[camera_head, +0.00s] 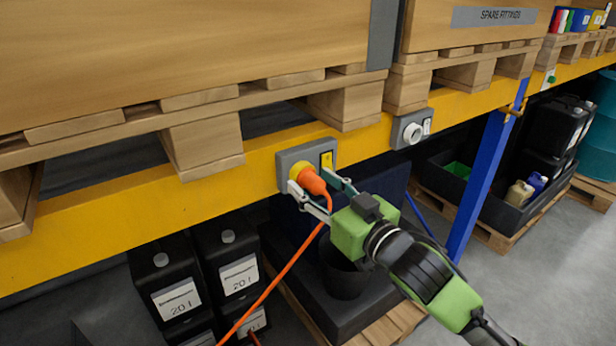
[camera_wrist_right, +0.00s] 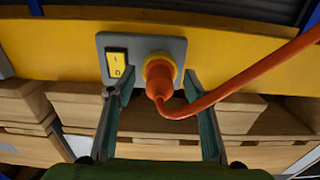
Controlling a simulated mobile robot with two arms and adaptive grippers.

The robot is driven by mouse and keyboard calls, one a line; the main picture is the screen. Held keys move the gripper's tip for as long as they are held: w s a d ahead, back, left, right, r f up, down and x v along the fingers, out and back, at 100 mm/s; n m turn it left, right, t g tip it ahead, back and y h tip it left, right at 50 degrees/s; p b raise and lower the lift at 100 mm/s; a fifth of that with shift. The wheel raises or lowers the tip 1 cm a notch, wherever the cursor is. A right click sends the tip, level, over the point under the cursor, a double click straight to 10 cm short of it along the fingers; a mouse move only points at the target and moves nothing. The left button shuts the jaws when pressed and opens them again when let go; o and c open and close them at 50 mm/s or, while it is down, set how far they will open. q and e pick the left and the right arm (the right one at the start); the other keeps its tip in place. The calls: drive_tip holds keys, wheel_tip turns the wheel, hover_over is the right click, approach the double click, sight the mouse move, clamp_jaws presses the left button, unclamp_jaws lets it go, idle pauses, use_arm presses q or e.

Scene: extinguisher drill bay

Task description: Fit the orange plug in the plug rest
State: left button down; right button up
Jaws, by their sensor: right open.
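The orange plug (camera_head: 312,181) sits in a yellow round socket (camera_head: 298,172) on a grey plate fixed to the yellow beam. A yellow switch (camera_head: 326,160) is beside it. An orange cable hangs down from the plug. My right gripper (camera_head: 309,184) is open, with one finger on each side of the plug. In the right wrist view the plug (camera_wrist_right: 158,84) shows between the spread fingers, with visible gaps. A second grey plate with an empty white round fitting (camera_head: 413,132), seemingly the plug rest, is on the beam to the right. My left gripper is not in view.
The yellow beam (camera_head: 230,180) runs under pallets with large wooden crates (camera_head: 180,60). A blue post (camera_head: 485,175) stands right of the white fitting. Black canisters (camera_head: 168,285) stand below left. The front of the beam between the two plates is clear.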

sight(320, 189)
drive_tip(key=shift+c, duration=0.3)
clamp_jaws()
drive_tip(key=shift+s+d, duration=0.1)
drive_tip(key=shift+s, duration=0.1)
drive_tip(key=shift+s, duration=0.1)
drive_tip(key=shift+p+v, duration=0.35)
drive_tip(key=shift+v, duration=0.55)
drive_tip(key=shift+p+v, duration=0.4)
drive_tip(key=shift+v, duration=1.45)
